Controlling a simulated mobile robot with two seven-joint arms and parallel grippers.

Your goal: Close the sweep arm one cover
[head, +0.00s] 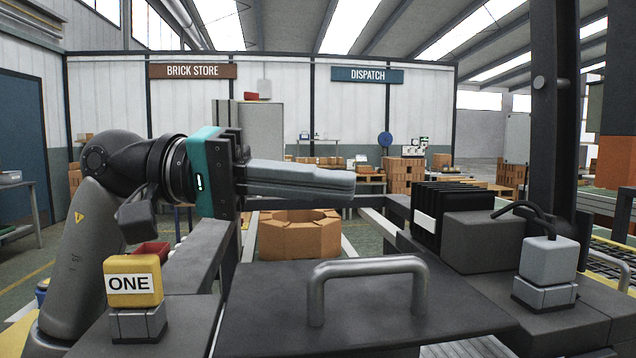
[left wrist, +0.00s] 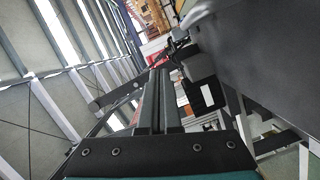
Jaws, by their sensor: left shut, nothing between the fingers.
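A dark flat cover (head: 450,310) with a grey bar handle (head: 365,270) fills the bottom middle of the head view. It looks near level; its near edge is cut off, and I cannot tell how far open it is. A yellow block marked ONE (head: 134,282) stands on a grey base to its left. My left gripper (head: 352,188) is shut and empty, pointing right, above and beyond the handle and apart from it. Its shut fingers also show in the left wrist view (left wrist: 157,75). My right gripper is not in view.
An octagonal brick ring (head: 298,234) sits behind the cover. A black ribbed unit (head: 455,215) and a grey block with a cable (head: 547,262) stand to the right, beside a dark upright post (head: 556,110). Brick stacks (head: 403,180) stand farther back.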

